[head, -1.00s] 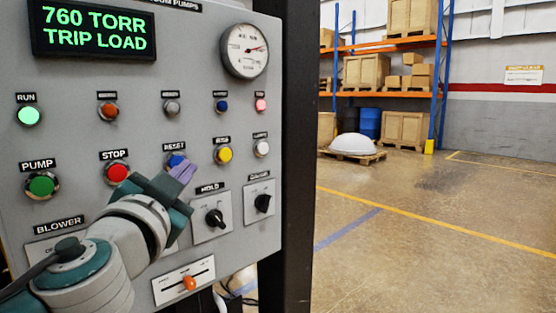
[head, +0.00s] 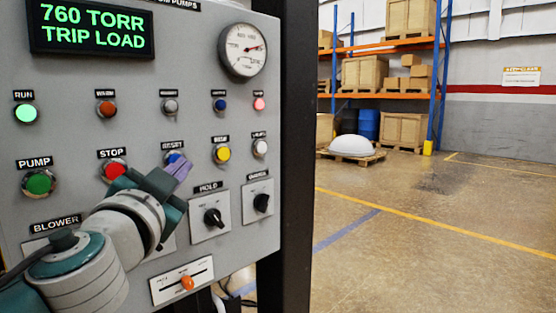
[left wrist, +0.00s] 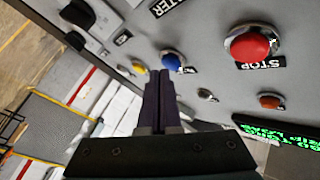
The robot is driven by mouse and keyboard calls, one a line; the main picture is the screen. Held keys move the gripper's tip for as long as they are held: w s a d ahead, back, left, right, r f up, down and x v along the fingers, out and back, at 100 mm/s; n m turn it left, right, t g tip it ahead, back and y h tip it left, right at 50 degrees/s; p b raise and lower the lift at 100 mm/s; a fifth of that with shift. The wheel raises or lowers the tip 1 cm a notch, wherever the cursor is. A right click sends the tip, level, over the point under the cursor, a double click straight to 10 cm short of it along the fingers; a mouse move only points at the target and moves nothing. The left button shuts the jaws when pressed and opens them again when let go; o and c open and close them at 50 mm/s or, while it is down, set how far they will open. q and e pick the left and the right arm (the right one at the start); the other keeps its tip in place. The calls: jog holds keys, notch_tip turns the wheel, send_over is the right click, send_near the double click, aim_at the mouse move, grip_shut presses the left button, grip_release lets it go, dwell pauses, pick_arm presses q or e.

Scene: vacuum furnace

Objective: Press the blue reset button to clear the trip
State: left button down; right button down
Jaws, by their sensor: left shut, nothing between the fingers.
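The blue reset button (head: 174,157) is on the grey control panel, under a label reading RESET and partly hidden by my left gripper. It also shows in the left wrist view (left wrist: 171,61), just beyond and slightly right of the fingertips. My left gripper (head: 182,168) is shut and empty, its purple fingers pointing at the panel close to the button. The fingers also show shut together in the left wrist view (left wrist: 160,78). I cannot tell whether they touch the button. The display (head: 92,28) reads 760 TORR, TRIP LOAD. My right gripper is not in view.
A red STOP button (head: 115,169) is left of the reset button, and a yellow button (head: 222,154) is to its right. Black knobs (head: 213,217) and an orange slider (head: 187,283) sit lower. Open floor lies right of the panel.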

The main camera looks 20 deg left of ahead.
pick_arm(q)
jog(key=shift+w+a, duration=0.1)
jog(key=shift+a, duration=0.3)
dwell(0.4)
jog(key=shift+d, duration=0.1)
jog(key=shift+s+d, duration=0.3)
jog(key=shift+d, duration=0.35)
jog(key=shift+d, duration=0.15)
jog(key=d, duration=0.1)
jog(key=s+d, duration=0.1)
jog(key=d, duration=0.1)
jog(key=s+d+b, duration=0.1)
jog(key=shift+d, duration=0.2)
dwell(0.9)
